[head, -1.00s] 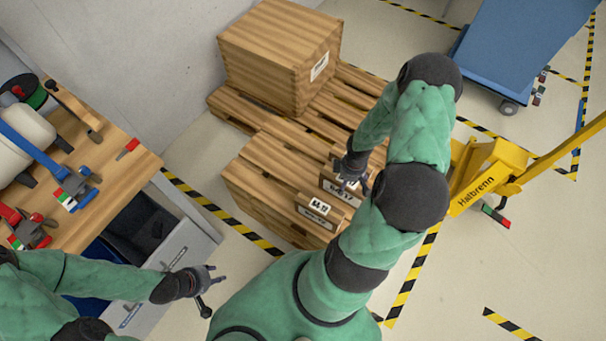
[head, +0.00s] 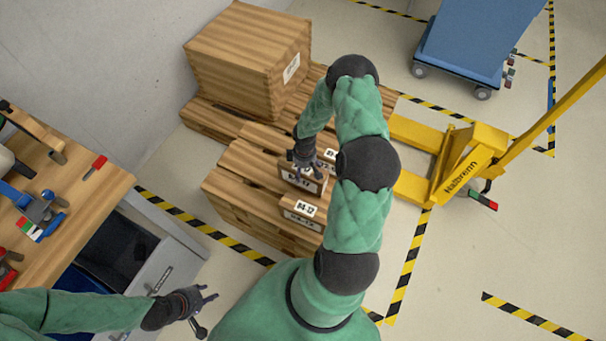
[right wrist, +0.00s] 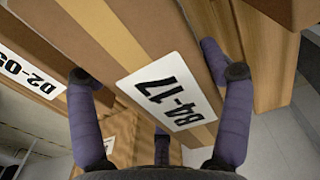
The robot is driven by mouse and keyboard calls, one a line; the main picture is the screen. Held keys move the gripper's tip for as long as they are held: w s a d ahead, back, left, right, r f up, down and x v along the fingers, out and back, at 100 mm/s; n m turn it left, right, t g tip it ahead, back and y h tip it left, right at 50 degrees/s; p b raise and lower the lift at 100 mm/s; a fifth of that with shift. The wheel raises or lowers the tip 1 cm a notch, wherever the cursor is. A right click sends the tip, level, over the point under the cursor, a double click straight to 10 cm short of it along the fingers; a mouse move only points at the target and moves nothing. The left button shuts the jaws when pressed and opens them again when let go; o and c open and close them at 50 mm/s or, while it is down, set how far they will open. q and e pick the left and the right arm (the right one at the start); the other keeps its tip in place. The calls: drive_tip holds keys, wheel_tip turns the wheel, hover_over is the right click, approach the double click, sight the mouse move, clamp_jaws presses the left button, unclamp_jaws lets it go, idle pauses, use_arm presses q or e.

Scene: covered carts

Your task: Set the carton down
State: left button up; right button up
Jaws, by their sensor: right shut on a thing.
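The carton labelled B4-17 (head: 302,181) is brown with a white label. My right gripper (head: 304,157) is shut on it from above, over the stacked wooden pallets (head: 240,190). In the right wrist view the fingers straddle the B4-17 carton (right wrist: 150,60). I cannot tell whether its underside touches the pallet. A smaller carton (head: 302,210) with a white label sits on the near edge of the pallets. Another carton (head: 330,155) shows partly behind my right arm. My left gripper (head: 203,311) is open and empty at the lower left, beside a grey drawer unit.
A large wooden crate (head: 250,50) stands on pallets at the back. A yellow pallet truck (head: 465,165) is at the right, and a blue covered cart (head: 470,35) behind it. A workbench (head: 85,205) with tools is at the left. Striped tape marks the floor.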

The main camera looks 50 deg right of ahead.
drive_tip(key=shift+w+f, duration=0.3)
drive_tip(key=shift+f, duration=0.05)
drive_tip(key=shift+f+b, duration=1.1)
drive_tip(key=shift+f, duration=0.4)
drive_tip(key=shift+f, duration=0.15)
drive_tip(key=o, duration=1.6)
drive_tip(key=shift+o, duration=0.2)
drive_tip(key=shift+r, duration=0.25)
wheel_tip(320, 180, up, 12)
drive_tip(key=p, duration=0.5)
drive_tip(key=shift+f, duration=0.1)
